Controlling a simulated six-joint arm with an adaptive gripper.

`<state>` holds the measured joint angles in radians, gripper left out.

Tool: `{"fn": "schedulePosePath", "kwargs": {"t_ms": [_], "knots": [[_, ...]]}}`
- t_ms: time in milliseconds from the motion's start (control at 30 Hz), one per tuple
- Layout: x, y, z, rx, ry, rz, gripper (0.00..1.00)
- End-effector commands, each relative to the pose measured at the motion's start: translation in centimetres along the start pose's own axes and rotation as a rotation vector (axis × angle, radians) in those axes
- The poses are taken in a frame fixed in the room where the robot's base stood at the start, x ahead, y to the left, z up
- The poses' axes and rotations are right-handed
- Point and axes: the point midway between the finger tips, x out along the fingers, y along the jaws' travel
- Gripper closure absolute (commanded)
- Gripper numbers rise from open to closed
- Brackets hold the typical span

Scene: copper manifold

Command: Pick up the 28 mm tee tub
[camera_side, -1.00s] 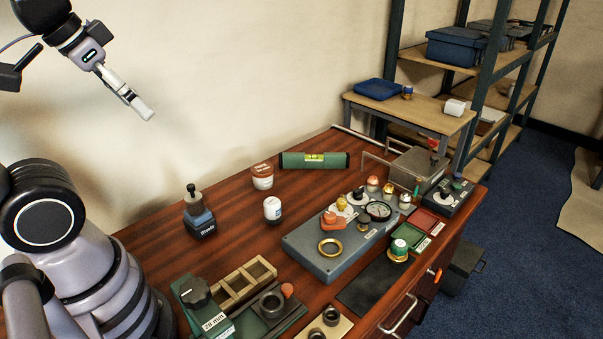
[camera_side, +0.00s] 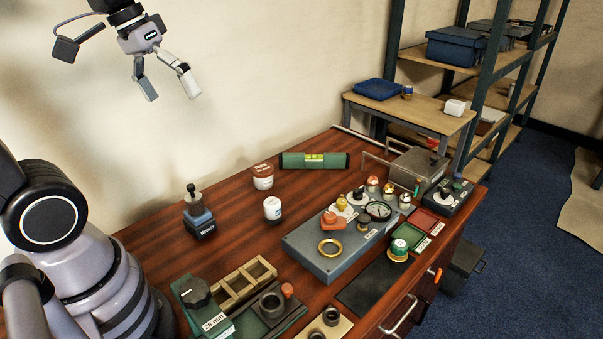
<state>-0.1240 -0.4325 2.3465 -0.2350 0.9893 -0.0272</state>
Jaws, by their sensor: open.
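A small white tub with a reddish-brown lid (camera_side: 262,177) stands upright on the wooden bench, left of a green spirit level. A smaller white container (camera_side: 272,209) stands in front of it. Their print is too small to read, so I cannot tell which, if either, is the 28 mm tee tub. A green block with a black knob (camera_side: 203,306) at the front left carries a "28 mm" label. My gripper (camera_side: 170,91) is open and empty, high above the back left of the bench, fingers pointing down, well clear of everything.
A divided wooden tray (camera_side: 245,283) lies at the front. A grey fixture (camera_side: 322,250) with fittings and a gauge fills the right, beside red and green trays. The spirit level (camera_side: 314,160) lies at the back.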

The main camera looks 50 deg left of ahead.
Motion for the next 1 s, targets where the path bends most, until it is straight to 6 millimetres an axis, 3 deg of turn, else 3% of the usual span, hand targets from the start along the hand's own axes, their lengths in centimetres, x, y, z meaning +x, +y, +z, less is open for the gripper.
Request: {"fn": "schedulePosePath", "kwargs": {"t_ms": [267, 467, 600, 733, 867, 1000], "knots": [[6.1, 0.4, -9.6, -0.516, -0.327, 0.253, 0.00], [12.3, -2.7, -16.6, -0.890, -0.497, 0.481, 0.00], [17.5, -6.8, -20.7, -1.149, -0.583, 0.664, 0.00], [22.8, -11.9, -23.2, -1.386, -0.636, 0.850, 0.00], [28.5, -17.7, -24.1, -1.613, -0.654, 1.051, 0.00], [33.8, -23.3, -23.4, -1.809, -0.640, 1.249, 0.00]]}}
